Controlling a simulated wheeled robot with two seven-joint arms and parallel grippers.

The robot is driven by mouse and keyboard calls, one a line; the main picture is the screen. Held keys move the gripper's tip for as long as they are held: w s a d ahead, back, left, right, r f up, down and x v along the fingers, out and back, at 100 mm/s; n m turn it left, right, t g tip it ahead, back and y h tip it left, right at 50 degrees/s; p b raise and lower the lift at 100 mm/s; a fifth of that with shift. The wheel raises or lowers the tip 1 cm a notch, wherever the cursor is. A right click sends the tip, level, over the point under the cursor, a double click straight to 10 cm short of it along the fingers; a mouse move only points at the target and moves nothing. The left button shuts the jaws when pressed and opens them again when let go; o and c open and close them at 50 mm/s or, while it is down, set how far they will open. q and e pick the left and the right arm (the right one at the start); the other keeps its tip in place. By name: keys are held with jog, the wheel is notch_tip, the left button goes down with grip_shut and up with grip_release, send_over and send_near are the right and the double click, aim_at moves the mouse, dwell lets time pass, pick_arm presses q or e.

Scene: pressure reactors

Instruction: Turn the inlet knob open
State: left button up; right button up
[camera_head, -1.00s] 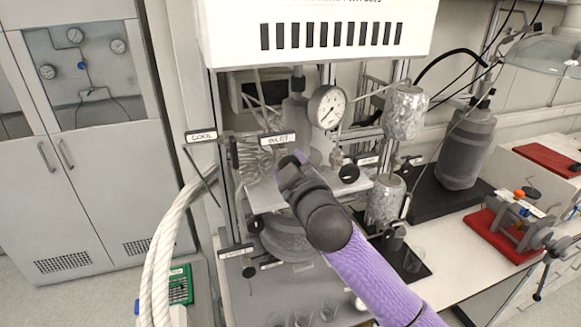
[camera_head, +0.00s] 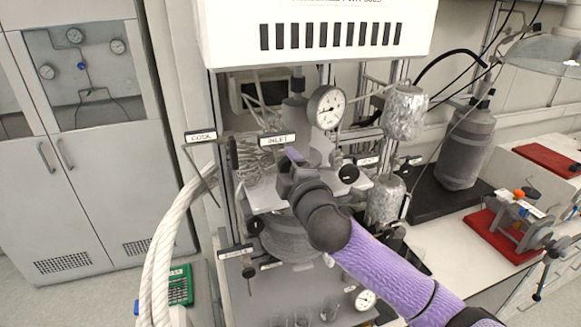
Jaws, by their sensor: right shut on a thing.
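The inlet label (camera_head: 277,140) is a white tag with a black border on the reactor's upper front. The inlet knob is not clearly visible; my right gripper (camera_head: 290,165) is just below the label and covers that spot. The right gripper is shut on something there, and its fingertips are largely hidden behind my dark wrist. My purple right arm comes in from the lower right. My left gripper is not in view.
A round pressure gauge (camera_head: 327,107) stands right of the label. A black knob (camera_head: 348,173) and a foil-wrapped cylinder (camera_head: 384,201) are close to my right wrist. A COOL label (camera_head: 201,137) is at left. Glass beakers stand on the bench below.

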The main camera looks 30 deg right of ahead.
dwell(0.4)
jog(key=o, duration=1.3)
jog(key=b+v, duration=0.3)
jog(key=v, duration=0.7)
